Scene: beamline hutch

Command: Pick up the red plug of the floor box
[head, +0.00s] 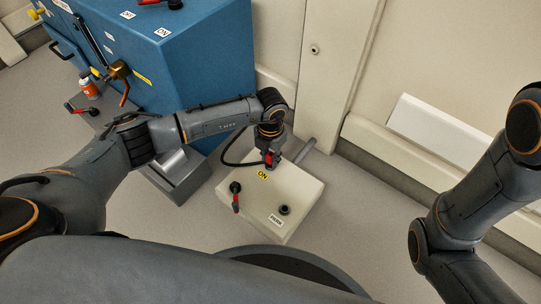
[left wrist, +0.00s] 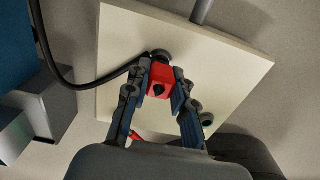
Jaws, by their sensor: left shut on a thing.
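The floor box (head: 252,222) is a cream box on the floor, with a yellow ON label and a white PARK label on top. The red plug (head: 268,158) is at its far side, near the ON label. My left gripper (head: 270,155) comes down from above and is shut on the red plug. In the left wrist view, the plug (left wrist: 160,78) sits between both fingers (left wrist: 159,88), beside a black round fitting (left wrist: 161,55). I cannot tell whether the plug is still seated. My right gripper is out of view; only my right arm shows.
A black cable (left wrist: 92,85) runs left from the plug. A red-handled lever (head: 235,197) and a dark socket (head: 285,210) are on the box top. A blue cabinet (head: 205,70) stands behind left. A grey conduit (head: 305,152) meets the box's far side.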

